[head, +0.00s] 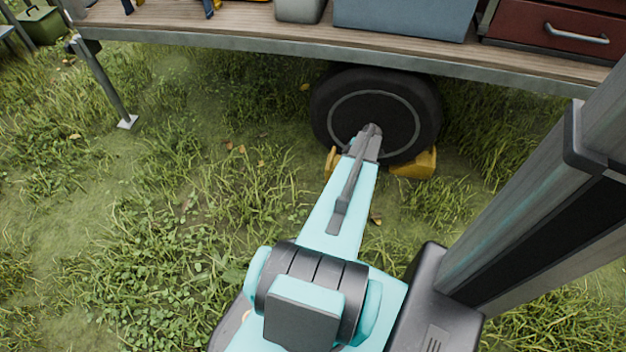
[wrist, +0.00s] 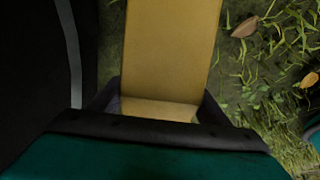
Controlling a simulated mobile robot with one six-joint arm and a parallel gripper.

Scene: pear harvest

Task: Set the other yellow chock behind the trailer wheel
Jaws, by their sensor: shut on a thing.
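The dark trailer wheel (head: 335,105) stands under the trailer bed, partly hidden by my arm. One yellow chock (head: 418,163) lies on the grass against the wheel's lower right side. Another yellow chock (head: 331,162) shows as a sliver left of my arm, at the wheel's lower left; my arm hides the rest. In the wrist view my gripper (wrist: 158,106) is shut on a yellow chock (wrist: 170,45), seemingly the left one. The wheel (wrist: 35,60) fills the left of that view, close beside the chock. Whether they touch is unclear.
The wooden trailer deck (head: 250,30) with its metal edge hangs over the wheel, carrying a blue-grey box (head: 405,18) and a red drawer unit (head: 560,28). A support leg (head: 105,85) stands at left. Open grass lies left of the wheel, with fallen leaves (wrist: 245,27).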

